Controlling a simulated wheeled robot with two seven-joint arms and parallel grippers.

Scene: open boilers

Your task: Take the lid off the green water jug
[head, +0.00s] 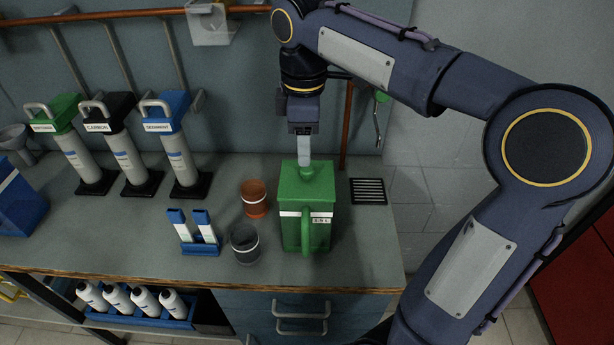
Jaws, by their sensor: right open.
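The green water jug (318,226) stands upright on the grey counter, right of centre, with its handle facing the front and a white label band around it. Its green lid (291,185) is on top of the jug, with a round knob (307,172) in the middle. My right gripper (304,160) points straight down from above, with its fingertips at the knob. The fingers line up one behind the other, so the gap between them is hard to see. The gripper is open; I cannot tell whether a finger touches the knob. My left gripper is not in view.
An orange cup (254,198) and a dark grey cup (245,242) stand left of the jug, near a blue rack with vials (196,232). Three filter cartridges (172,140) stand at the back left. A black drain grate (368,191) lies right of the jug.

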